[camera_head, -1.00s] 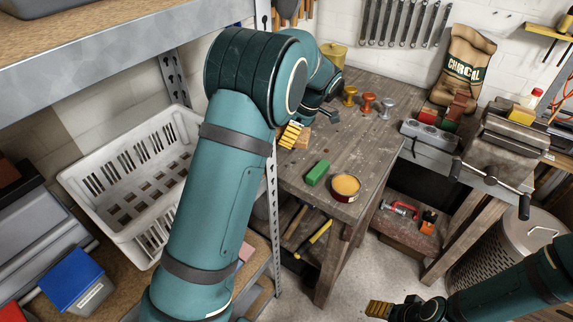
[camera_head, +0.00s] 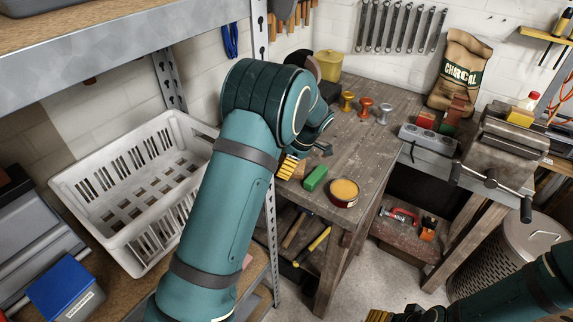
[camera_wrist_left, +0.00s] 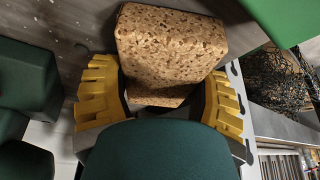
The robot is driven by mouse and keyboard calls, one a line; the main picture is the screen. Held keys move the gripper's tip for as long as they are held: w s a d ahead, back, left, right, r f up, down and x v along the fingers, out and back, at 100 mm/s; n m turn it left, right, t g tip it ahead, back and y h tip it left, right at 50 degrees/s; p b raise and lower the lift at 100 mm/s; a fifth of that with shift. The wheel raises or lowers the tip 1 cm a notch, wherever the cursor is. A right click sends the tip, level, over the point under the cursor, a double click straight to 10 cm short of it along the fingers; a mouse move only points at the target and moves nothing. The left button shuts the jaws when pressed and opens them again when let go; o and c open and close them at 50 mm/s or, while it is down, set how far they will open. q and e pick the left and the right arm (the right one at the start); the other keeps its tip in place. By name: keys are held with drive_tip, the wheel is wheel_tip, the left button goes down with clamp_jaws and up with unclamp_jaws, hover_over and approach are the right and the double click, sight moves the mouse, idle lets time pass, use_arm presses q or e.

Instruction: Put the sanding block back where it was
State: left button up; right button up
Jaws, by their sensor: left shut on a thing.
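The sanding block is a speckled brown cork block (camera_wrist_left: 170,45), large in the left wrist view between the yellow finger pads. In the head view the cork block (camera_head: 299,171) is small and partly hidden by my left gripper (camera_head: 288,167). That gripper is shut on it at the left edge of the wooden workbench (camera_head: 355,150), just left of a green block (camera_head: 315,178). I cannot tell whether the cork touches the bench top. My right gripper (camera_head: 380,316) is cut off at the bottom edge, and its opening is unclear.
A round tin (camera_head: 344,192) stands right of the green block, near the bench's front corner. Yellow, orange and grey knob-like pieces (camera_head: 366,107) stand farther back. A vise (camera_head: 515,135) is on the right. A white crate (camera_head: 130,190) sits on the left shelf. The bench middle is clear.

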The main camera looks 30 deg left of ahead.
use_arm(q)
drive_tip(key=shift+f, duration=0.1)
drive_tip(key=o, duration=1.3)
drive_tip(key=shift+c, duration=0.2)
drive_tip(key=shift+w+d+r, duration=0.1)
drive_tip(key=shift+r, duration=0.3)
drive_tip(key=p+v, duration=0.2)
drive_tip(key=v, duration=0.9)
drive_tip(key=shift+r, duration=0.2)
drive_tip(key=shift+d, duration=0.1)
